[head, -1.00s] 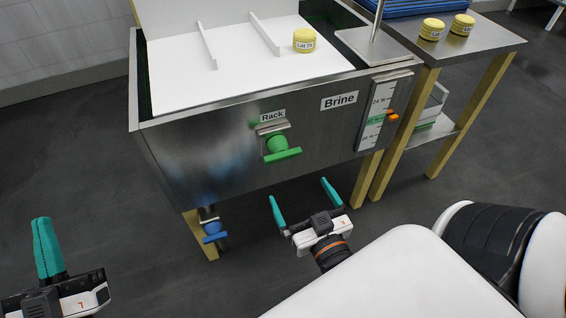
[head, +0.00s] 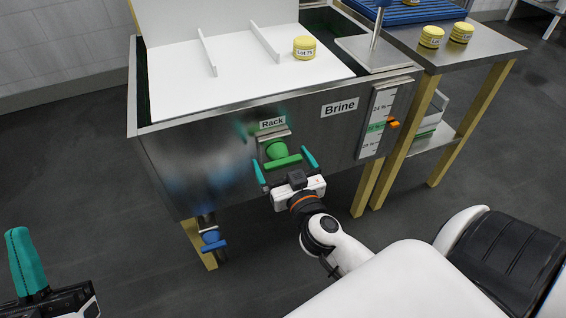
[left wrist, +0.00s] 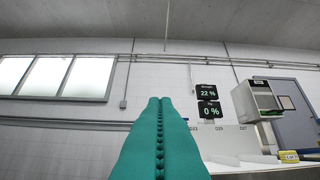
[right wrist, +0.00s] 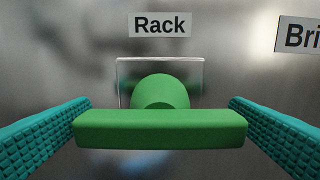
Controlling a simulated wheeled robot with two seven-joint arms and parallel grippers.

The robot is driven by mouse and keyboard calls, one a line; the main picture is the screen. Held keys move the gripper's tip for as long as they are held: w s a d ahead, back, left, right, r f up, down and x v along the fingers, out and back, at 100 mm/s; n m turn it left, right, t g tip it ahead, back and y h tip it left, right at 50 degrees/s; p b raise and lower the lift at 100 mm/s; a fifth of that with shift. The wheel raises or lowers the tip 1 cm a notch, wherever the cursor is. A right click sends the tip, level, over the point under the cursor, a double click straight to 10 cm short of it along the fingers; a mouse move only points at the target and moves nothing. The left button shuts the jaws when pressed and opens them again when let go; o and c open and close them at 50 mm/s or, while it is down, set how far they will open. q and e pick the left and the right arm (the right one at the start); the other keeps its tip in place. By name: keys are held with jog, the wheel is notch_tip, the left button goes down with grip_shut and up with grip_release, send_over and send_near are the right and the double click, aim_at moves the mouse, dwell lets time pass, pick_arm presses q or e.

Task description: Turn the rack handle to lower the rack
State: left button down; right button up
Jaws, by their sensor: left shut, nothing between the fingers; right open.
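The green rack handle (head: 283,162) is a bar on a round hub, on the front of the steel brine tank below the "Rack" label (head: 272,123). The bar lies level in the right wrist view (right wrist: 160,129). My right gripper (head: 285,171) is open in front of the handle, one finger beyond each end of the bar. In the right wrist view both fingers appear apart from the bar. The white rack (head: 240,75) lies at the tank's top with a yellow cheese labelled Lot 75 (head: 304,48) on it. My left gripper (head: 26,262) is shut and empty, at the far left.
A blue-handled valve (head: 211,240) hangs below the tank's left part. A gauge with an orange pointer (head: 392,123) is on the tank's right front. A side table (head: 470,51) with two cheeses stands at the right. The floor between my grippers is clear.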

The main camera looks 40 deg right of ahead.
jog(key=c, duration=0.9)
